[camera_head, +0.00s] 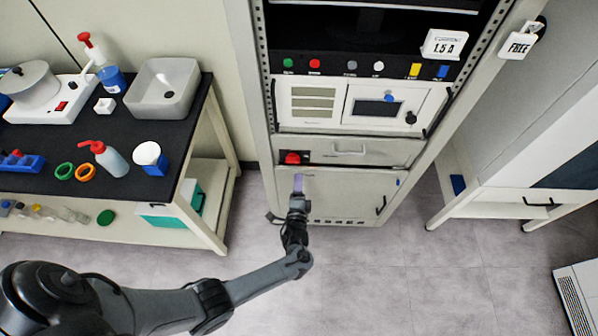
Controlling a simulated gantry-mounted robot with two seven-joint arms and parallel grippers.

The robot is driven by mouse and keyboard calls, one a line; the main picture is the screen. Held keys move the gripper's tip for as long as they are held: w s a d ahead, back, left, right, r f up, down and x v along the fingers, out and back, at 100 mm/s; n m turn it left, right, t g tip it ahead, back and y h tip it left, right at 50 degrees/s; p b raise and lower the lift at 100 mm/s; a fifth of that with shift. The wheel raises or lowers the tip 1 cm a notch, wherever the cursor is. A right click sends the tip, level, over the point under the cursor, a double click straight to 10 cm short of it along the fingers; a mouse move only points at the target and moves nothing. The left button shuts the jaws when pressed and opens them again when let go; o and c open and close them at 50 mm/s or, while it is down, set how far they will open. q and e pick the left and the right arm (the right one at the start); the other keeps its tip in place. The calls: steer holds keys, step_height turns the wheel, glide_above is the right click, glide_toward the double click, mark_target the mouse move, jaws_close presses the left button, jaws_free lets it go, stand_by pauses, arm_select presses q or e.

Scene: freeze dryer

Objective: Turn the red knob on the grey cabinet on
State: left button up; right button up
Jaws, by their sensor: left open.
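The red knob (292,158) sits on a dark patch at the left of a drawer-like panel, low on the grey cabinet (336,190). My left gripper (298,184) is just below the knob in the picture, in front of the lower cabinet door. Which way the knob is turned is too small to tell. My right gripper is not in view.
The cabinet also has a drawer handle (349,152) and a row of coloured buttons above. A lab bench (215,120) with bottles, a sink and rings stands at the left. A white cabinet (540,150) stands at the right. The floor (420,280) between is clear.

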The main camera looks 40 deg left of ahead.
arm_select(q)
steer(key=shift+v, duration=1.15)
